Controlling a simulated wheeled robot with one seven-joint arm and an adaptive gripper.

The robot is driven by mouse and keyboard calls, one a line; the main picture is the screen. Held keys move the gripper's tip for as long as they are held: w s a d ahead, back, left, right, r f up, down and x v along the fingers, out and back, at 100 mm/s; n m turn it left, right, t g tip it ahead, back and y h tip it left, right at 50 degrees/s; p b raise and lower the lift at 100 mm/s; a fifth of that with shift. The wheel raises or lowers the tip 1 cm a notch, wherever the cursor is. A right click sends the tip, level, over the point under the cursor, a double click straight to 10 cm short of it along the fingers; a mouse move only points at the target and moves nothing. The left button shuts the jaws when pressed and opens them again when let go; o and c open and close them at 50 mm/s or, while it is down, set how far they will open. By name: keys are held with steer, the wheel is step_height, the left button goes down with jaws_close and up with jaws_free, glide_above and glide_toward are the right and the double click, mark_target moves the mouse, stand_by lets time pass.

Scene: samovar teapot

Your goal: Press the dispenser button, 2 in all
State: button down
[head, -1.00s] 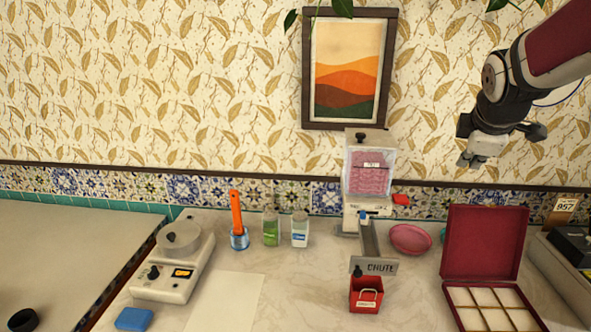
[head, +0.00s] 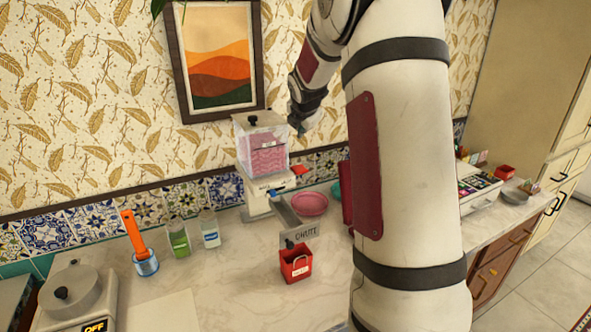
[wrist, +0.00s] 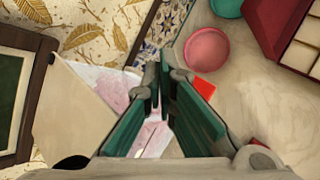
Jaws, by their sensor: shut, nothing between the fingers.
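The dispenser (head: 263,160) stands against the tiled wall, with a clear hopper of pink contents on a white base. A red tab (head: 298,170) sticks out from its right side, and a small blue part (head: 275,191) is at its front. I cannot tell for sure which is the button. My gripper (head: 300,128) is beside the hopper's upper right, above the red tab. In the wrist view my gripper (wrist: 163,88) is shut and empty, pointing down past the hopper. The red tab (wrist: 204,87) shows just right of the fingertips, apart from them.
A chute (head: 299,235) slopes from the dispenser toward a red bin (head: 296,264). A pink bowl (head: 309,204) is right of the dispenser. Two jars and an orange-handled tool in a glass (head: 145,264) stand left. My arm hides the counter's right part.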

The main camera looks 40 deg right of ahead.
steer(key=b, duration=0.5)
glide_above(302, 167)
steer(key=f, duration=0.7)
steer(key=shift+s+a, duration=0.25)
steer(key=shift+a, duration=0.05)
steer(key=shift+s+f, duration=0.1)
steer(key=shift+f, duration=0.75)
steer(key=shift+f+b, duration=0.3)
steer(key=shift+f, duration=0.15)
steer(key=shift+f+b, duration=0.6)
steer(key=shift+f, duration=0.7)
stand_by(1.2)
stand_by(0.4)
steer(key=shift+r+p, duration=1.5)
steer(key=shift+r, duration=0.25)
